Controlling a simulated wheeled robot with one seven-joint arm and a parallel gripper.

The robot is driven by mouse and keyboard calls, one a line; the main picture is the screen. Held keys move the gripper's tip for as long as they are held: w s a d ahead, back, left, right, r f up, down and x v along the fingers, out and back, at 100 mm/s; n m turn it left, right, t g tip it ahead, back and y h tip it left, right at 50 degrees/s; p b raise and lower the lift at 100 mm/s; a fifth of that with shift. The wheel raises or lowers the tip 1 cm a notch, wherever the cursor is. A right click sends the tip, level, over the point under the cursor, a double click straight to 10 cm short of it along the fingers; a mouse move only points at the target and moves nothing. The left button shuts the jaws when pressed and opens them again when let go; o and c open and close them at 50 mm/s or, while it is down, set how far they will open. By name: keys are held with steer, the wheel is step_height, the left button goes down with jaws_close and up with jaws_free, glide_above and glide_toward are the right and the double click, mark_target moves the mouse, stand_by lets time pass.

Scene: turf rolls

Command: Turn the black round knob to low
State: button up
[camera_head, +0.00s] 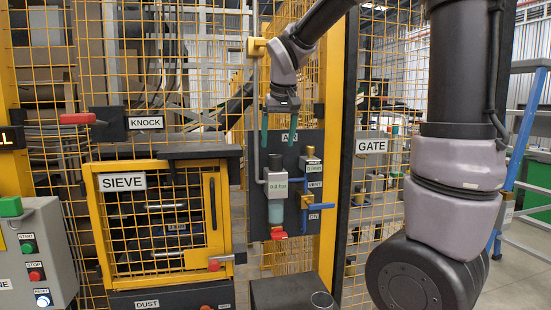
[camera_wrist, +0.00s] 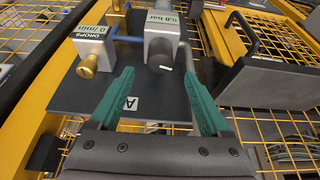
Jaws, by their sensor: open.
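The black round knob (camera_wrist: 161,53) sits on the grey regulator block labelled in bar (camera_wrist: 162,24) in the wrist view. A short white mark shows on its edge. In the head view, the regulator (camera_head: 278,186) is on the dark air panel, with the dark knob (camera_head: 276,162) at its top. My gripper (camera_head: 279,150) points down in front of the panel, above the knob. Its green fingers are open and empty. In the wrist view, the knob lies just beyond and between the fingertips of my gripper (camera_wrist: 160,76). I cannot tell whether they touch it.
A brass knob (camera_wrist: 88,66) on the drops unit stands beside the regulator. Below it are a blue valve handle (camera_head: 320,206) and a red handle (camera_head: 279,235). The yellow sieve door (camera_head: 92,225) is at left, a yellow post (camera_head: 335,130) at right.

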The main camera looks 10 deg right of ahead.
mark_target(276, 155)
steer(key=x, duration=0.6)
steer(key=shift+w+f, duration=0.15)
steer(key=shift+f, duration=0.2)
jaws_close()
